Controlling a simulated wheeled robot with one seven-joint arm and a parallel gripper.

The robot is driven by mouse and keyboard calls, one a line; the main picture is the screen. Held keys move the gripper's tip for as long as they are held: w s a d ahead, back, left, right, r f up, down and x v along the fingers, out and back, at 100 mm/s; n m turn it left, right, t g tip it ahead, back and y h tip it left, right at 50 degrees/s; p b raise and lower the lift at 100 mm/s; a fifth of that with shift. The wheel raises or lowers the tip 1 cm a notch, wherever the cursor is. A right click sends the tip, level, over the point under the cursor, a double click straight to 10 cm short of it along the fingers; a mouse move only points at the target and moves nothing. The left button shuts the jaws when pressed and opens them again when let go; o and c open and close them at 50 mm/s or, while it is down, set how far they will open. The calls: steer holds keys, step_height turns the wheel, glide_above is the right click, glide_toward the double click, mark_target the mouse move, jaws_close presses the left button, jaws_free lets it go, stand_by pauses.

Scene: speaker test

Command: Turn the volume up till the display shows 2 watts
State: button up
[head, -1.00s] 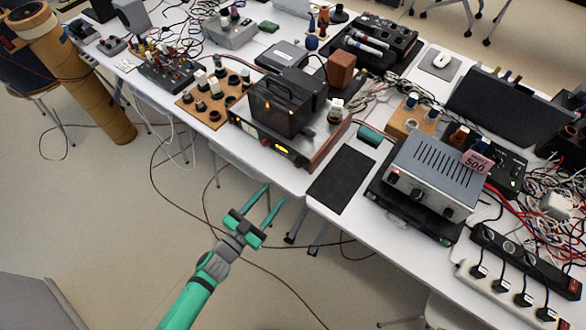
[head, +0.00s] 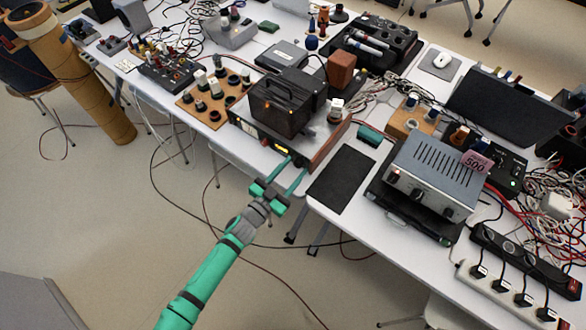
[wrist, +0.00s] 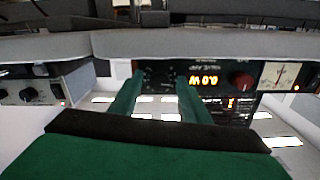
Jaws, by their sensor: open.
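The amplifier (head: 318,158) has a dark front panel at the table's front edge. The wrist picture is upside down. There its lit yellow display (wrist: 203,80) seems to read 0.0 W. A dark knob with dial marks (wrist: 148,75) shows beside the display, and a red knob (wrist: 243,80) lies on the display's other side. My gripper (head: 297,165) is open and empty, its fingers pointing at the panel near the display. In the wrist view the fingers (wrist: 160,82) lie on either side of the dark knob's area; I cannot tell whether they touch it.
A black box with a handle (head: 287,100) stands on the amplifier. Cables hang below the table.

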steer(key=shift+w, duration=0.1)
steer(key=shift+c, duration=0.3)
steer(key=c, duration=1)
steer(key=shift+d, duration=0.1)
steer(key=shift+m, duration=0.4)
steer(key=m, duration=0.4)
steer(key=shift+m, duration=0.3)
steer(key=shift+w+r+m, duration=0.1)
steer(key=shift+m, duration=2.5)
